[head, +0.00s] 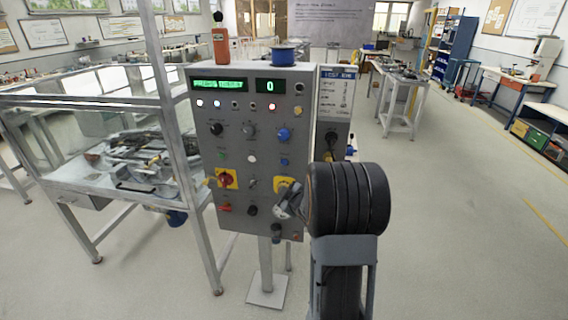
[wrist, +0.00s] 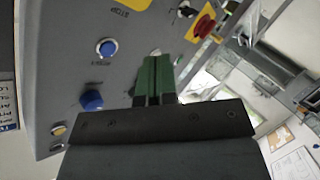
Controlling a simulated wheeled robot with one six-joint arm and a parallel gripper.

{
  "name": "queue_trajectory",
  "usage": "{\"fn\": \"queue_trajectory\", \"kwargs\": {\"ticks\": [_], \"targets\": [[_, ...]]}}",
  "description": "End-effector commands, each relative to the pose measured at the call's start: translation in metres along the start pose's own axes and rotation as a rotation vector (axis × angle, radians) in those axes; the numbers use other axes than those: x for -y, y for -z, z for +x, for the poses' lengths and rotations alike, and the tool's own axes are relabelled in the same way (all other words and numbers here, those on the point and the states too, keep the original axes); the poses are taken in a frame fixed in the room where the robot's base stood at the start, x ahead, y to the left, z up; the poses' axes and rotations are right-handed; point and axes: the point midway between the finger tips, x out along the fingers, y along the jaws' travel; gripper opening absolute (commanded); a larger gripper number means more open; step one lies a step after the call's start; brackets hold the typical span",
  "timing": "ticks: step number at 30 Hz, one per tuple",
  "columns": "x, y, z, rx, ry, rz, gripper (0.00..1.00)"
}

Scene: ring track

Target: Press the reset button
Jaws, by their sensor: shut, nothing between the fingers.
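The grey control panel (head: 240,120) stands on a post in the middle of the head view. A small blue button (head: 284,162) sits below a large blue knob (head: 283,134) on its right side. I cannot tell whether the tips touch the panel.
A yellow STOP plate (wrist: 130,4) and a red switch on yellow (wrist: 205,25) lie near the fingers in the wrist view. A glass-walled bench (head: 120,150) stands left of the panel. The floor to the right (head: 450,230) is clear.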

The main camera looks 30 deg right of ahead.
Motion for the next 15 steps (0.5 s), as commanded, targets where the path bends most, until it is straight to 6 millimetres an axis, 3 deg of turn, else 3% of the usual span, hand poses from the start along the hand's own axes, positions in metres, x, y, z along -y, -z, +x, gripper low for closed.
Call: {"fn": "queue_trajectory", "kwargs": {"ticks": [3, 6, 15], "targets": [[-0.007, 0.026, 0.0, -0.137, -0.027, -0.067, 0.0], [-0.01, 0.041, -0.002, -0.215, -0.043, -0.103, 0.0], [-0.012, 0.054, -0.006, -0.287, -0.068, -0.14, 0.0]]}}
